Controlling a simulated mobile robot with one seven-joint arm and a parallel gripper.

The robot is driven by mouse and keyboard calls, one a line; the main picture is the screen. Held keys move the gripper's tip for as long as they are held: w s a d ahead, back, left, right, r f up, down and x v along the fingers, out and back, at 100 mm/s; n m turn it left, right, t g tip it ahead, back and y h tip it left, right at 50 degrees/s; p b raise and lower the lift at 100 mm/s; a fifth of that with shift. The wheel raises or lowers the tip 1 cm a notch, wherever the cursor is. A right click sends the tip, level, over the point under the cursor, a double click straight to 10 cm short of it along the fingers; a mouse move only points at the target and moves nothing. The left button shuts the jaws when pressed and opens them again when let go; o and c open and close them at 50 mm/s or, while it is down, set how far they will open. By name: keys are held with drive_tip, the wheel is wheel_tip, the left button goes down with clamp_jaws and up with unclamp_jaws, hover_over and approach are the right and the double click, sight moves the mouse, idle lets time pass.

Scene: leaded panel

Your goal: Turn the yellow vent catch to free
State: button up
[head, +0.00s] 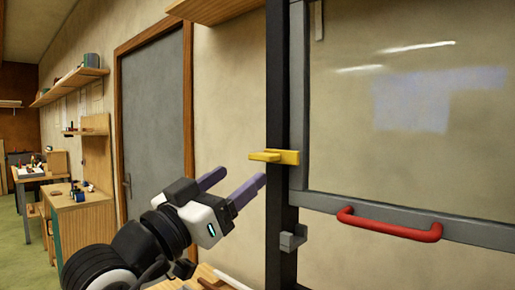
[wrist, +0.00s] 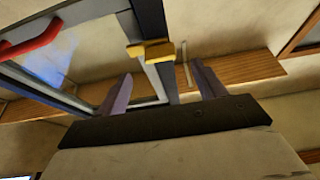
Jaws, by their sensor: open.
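The yellow vent catch (head: 275,157) sits on the dark upright post (head: 280,100), at the left edge of the grey-framed glass panel. It lies roughly horizontal, with one end overlapping the grey frame. My gripper (head: 240,183) is open and empty, below and left of the catch and apart from it. In the wrist view the catch (wrist: 151,50) shows above and between my two purple fingers (wrist: 160,85), beyond their tips. Nothing hides the catch in either view.
A red handle (head: 390,224) runs along the panel's lower rail. A small grey bracket (head: 293,238) sticks out from the post below the catch. A wooden shelf (head: 213,10) is above. A grey door (head: 153,110) and a workbench (head: 85,220) stand at left.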

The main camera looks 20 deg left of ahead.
sight(273, 157)
drive_tip(key=p+x, duration=0.2)
drive_tip(key=x, duration=0.4)
drive_tip(key=shift+w, duration=0.3)
drive_tip(key=shift+d+r, duration=0.1)
drive_tip(key=shift+r, duration=0.05)
drive_tip(key=c, duration=1)
